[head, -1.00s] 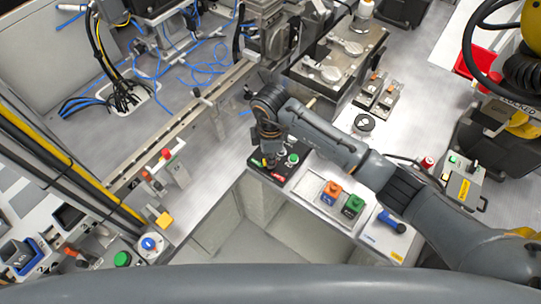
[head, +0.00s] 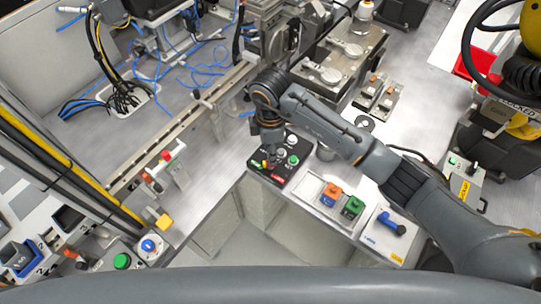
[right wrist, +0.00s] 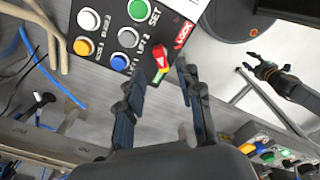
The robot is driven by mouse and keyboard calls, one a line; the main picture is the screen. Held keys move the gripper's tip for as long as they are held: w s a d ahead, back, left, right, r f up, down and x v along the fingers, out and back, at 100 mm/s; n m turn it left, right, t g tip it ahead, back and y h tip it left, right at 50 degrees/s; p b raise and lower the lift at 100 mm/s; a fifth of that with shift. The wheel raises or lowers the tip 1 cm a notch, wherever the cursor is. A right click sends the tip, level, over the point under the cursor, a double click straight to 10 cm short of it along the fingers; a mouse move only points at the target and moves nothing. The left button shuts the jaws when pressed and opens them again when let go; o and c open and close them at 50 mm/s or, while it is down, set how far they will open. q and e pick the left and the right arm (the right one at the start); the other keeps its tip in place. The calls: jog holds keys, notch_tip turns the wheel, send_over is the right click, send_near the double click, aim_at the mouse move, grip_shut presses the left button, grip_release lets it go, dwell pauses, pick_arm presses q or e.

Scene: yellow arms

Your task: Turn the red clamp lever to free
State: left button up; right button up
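The red clamp lever (right wrist: 160,62), with yellow and green marks beside it, sits at the edge of a black button panel (right wrist: 105,30) in the right wrist view. The panel also shows in the head view (head: 284,172), under my right arm. My right gripper (right wrist: 162,82) is open and empty. Its two fingers point at the lever, one to each side, and appear short of it; contact cannot be told. In the head view the right gripper (head: 268,158) partly covers the panel.
An orange button box (head: 331,191), a green one (head: 352,206) and a blue handle (head: 392,222) stand right of the panel. A metal rail (head: 180,130) runs behind left. An open recess (head: 245,235) lies in front. Blue cables (head: 190,65) lie behind.

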notch_tip(320, 180, up, 8)
jog(key=shift+f, duration=0.25)
dwell(0.5)
